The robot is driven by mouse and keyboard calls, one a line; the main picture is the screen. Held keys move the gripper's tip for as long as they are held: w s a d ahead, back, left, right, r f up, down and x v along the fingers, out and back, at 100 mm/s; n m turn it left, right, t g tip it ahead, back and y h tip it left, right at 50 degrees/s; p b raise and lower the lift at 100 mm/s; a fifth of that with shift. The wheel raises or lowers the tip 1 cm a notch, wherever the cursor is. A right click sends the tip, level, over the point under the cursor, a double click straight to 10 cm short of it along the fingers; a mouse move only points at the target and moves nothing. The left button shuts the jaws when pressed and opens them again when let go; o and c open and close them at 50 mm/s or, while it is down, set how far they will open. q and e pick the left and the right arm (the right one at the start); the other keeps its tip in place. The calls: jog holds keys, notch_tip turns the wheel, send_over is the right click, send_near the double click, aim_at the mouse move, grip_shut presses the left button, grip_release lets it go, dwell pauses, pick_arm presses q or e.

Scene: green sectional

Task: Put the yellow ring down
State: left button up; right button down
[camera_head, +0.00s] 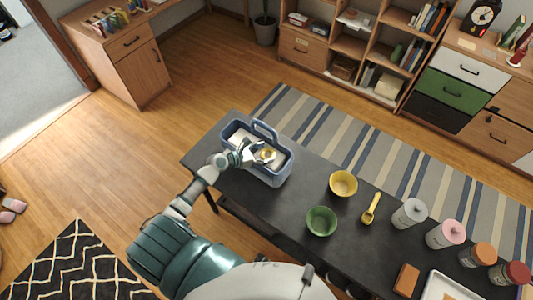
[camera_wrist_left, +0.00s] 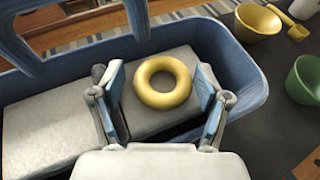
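The yellow ring (camera_wrist_left: 163,82) lies flat on a pale block (camera_wrist_left: 55,115) inside the blue caddy (camera_wrist_left: 240,75). In the head view the ring (camera_head: 266,155) shows as a small yellow spot in the caddy (camera_head: 270,180), at the left end of the dark table. My left gripper (camera_wrist_left: 160,105) reaches into the caddy, also seen in the head view (camera_head: 256,155). Its two fingers stand apart on either side of the ring, with a gap visible at the left finger; contact at the right finger is hard to tell. My right gripper is not in view.
The caddy's handle (camera_head: 265,131) arches beside my left gripper. On the dark table (camera_head: 270,208) stand a yellow bowl (camera_head: 343,183), a green bowl (camera_head: 321,221), a yellow scoop (camera_head: 371,208) and several jars to the right. A white tray (camera_head: 445,288) is at the front right.

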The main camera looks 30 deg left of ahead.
pick_arm(q)
jog(key=shift+s+a+f, duration=0.2)
jog(key=shift+s+f, duration=0.1)
jog(key=shift+f, duration=0.35)
jog(key=shift+r, duration=0.35)
jog(key=shift+s+a+r, duration=0.1)
jog(key=shift+s+r, duration=0.1)
jog(key=shift+r, duration=0.1)
jog(key=v, duration=1.1)
jog(key=shift+r+p, duration=0.35)
jog(key=shift+r, duration=0.05)
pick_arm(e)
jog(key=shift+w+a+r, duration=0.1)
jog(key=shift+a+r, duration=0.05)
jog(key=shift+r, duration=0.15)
pick_arm(q)
jog(key=shift+w+a, duration=0.1)
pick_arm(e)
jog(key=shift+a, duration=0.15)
